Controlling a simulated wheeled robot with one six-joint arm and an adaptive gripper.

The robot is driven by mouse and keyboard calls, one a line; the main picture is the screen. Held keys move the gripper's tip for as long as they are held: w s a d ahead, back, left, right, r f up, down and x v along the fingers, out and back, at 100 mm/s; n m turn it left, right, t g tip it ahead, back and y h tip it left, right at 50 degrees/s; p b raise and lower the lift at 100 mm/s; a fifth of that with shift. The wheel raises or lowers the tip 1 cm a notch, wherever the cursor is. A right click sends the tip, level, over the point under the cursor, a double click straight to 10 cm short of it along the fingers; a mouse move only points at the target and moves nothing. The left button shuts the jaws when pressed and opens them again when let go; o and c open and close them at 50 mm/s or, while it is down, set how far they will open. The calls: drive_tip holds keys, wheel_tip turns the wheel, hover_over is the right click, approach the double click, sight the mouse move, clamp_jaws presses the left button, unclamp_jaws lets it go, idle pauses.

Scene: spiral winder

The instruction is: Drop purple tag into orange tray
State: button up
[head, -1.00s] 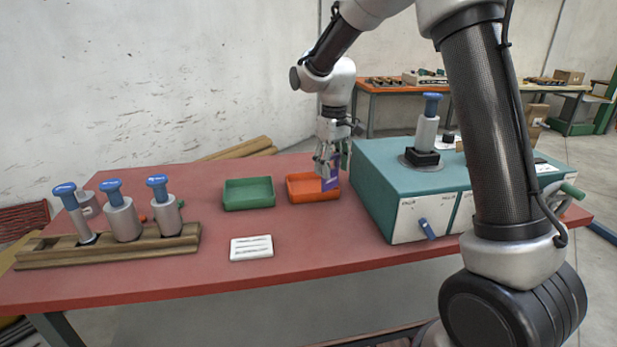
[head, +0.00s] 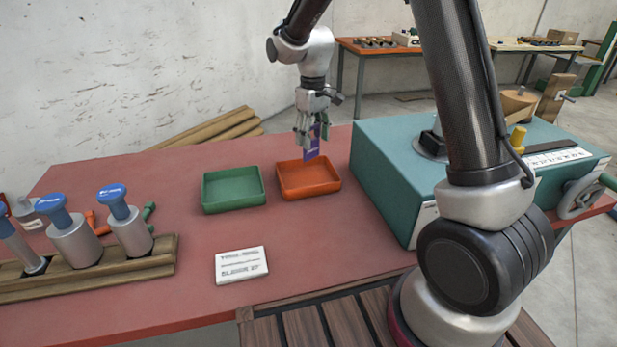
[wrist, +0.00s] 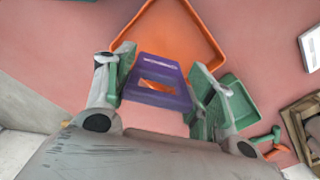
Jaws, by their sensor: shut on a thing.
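The purple tag (head: 313,146) is held between the green fingertips of my gripper (head: 308,136). In the wrist view the tag (wrist: 160,70) spans the gap between both fingers, and orange shows through its slot. The orange tray (head: 309,190) sits on the red table, and the tag overlaps its back rim in the head view. The tag appears to be above the tray, apart from its floor; its exact height is hard to tell. The orange tray (wrist: 200,33) lies beyond the tag in the wrist view.
A green tray (head: 234,203) stands just left of the orange tray. A teal machine box (head: 385,165) stands close on the right. A white label card (head: 241,264) lies in front. A wooden rack (head: 110,279) with blue-handled cylinders is at left. Bare table lies between.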

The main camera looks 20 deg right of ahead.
drive_tip(key=shift+f, duration=1.2)
drive_tip(key=o, duration=1.1)
wheel_tip(320, 180, up, 12)
drive_tip(key=shift+r, duration=0.1)
